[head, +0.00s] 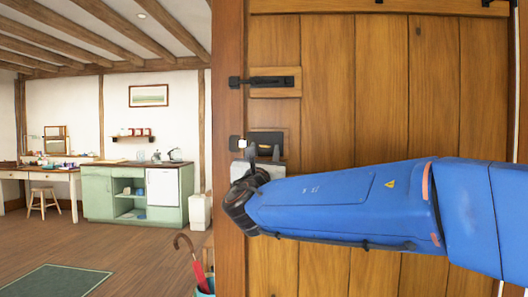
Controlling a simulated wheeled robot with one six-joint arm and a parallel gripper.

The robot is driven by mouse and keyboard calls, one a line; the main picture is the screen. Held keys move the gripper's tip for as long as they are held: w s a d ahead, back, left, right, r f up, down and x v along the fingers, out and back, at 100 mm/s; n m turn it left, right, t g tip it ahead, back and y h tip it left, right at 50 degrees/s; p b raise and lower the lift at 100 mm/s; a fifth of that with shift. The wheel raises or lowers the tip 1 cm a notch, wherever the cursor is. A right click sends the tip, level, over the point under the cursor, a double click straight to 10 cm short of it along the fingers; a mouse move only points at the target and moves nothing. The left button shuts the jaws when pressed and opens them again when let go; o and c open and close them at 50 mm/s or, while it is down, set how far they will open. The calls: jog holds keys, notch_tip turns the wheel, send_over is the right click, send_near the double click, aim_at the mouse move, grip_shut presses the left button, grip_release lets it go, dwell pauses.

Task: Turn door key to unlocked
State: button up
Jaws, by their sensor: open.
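A wooden plank door (330,100) fills the right half of the head view. On its left edge sits a dark lock plate (268,136), with a small brass-coloured piece (266,147) low on it that may be the key; it is too small to be sure. My gripper (263,151) is open, with its two grey fingertips at the lower part of the lock plate, one on each side of the brass-coloured piece. I cannot tell whether they touch it. My wrist and blue arm hide the door below the lock.
A black bolt (262,82) is mounted above the lock. A red umbrella (193,262) stands in a teal holder left of the door. Farther back are a green cabinet (98,194), a desk (70,178) and a stool (45,201). The wooden floor (130,250) between is mostly open.

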jog(key=shift+w+r, duration=0.1)
jog(key=shift+w, duration=0.25)
jog(key=shift+c, duration=0.6)
jog(key=c, duration=0.9)
jog(key=shift+c, duration=0.2)
